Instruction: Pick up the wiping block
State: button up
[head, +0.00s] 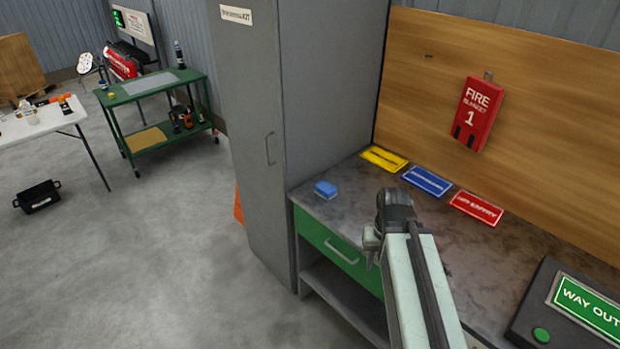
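The wiping block looks to be the small blue block (325,189) lying on the grey worktop (345,207), near its left front corner beside the tall grey cabinet. My arm reaches up from the bottom of the head view over the worktop. Its end, with my gripper (371,246), is right of the block and nearer to me, apart from it. The fingers are small and mostly hidden by the arm, so I cannot tell their opening.
Yellow (384,158), blue (427,180) and red (476,208) signs lie along the back of the worktop. A red fire blanket case (478,113) hangs on the wooden panel. A WAY OUT sign box (575,308) sits at right. The tall cabinet (262,120) borders the left. Open floor (170,250) lies further left.

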aim_at(324, 189)
jog(key=u, duration=0.65)
jog(key=i, duration=1.05)
jog(key=u, duration=0.8)
jog(key=k, duration=0.9)
jog(key=u, duration=0.15)
jog(key=i, duration=1.45)
jog(key=z, duration=0.05)
